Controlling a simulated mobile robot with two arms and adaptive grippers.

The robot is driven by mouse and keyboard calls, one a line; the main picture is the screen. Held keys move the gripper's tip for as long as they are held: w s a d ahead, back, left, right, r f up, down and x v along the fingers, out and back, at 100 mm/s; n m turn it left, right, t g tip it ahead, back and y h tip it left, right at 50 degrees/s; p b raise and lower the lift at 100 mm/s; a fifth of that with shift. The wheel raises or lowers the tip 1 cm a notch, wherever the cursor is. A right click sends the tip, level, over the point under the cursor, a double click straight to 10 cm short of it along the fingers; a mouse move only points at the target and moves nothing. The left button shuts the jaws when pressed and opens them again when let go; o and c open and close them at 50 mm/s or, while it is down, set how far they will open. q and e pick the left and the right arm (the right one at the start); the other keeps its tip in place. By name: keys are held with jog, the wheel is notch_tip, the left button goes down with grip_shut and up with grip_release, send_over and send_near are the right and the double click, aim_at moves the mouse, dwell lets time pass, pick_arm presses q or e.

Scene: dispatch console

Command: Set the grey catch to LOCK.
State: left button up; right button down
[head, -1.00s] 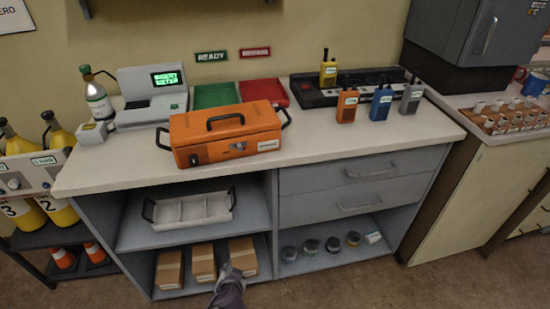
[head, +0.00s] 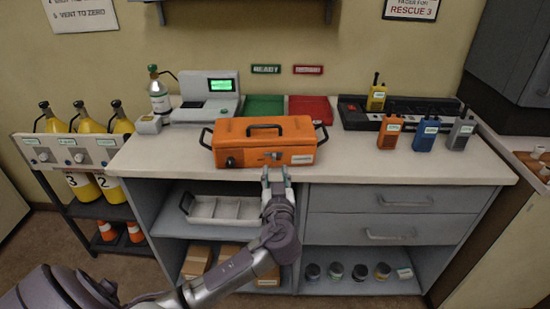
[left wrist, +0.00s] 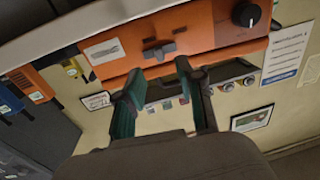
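The orange case (head: 262,135) sits on the console top with its black handles showing. Its small grey catch (head: 273,155) is on the front face, between a black knob and a white label. The catch also shows in the left wrist view (left wrist: 160,50), where the picture is upside down; its lettering is too small to read, so I cannot tell its setting. My left gripper (head: 277,173) is just in front of and below the catch, apart from it. In the left wrist view its two fingers (left wrist: 154,82) are spread with nothing between them. My right gripper is not in view.
Green (head: 264,107) and red (head: 311,109) trays lie behind the case. A terminal (head: 210,100) and a bottle (head: 159,98) stand left. Several radios stand right, including a blue one (head: 426,135). The counter (head: 350,168) is clear right of the case. A white tray (head: 232,211) sits on the shelf below.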

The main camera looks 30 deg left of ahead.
aim_at(274, 159)
pick_arm(q)
jog(key=x, duration=0.5)
jog(key=shift+w+a+p, duration=0.25)
jog(key=shift+w+p, duration=0.05)
jog(key=shift+p, duration=0.1)
grip_shut()
jog(key=shift+f, duration=0.1)
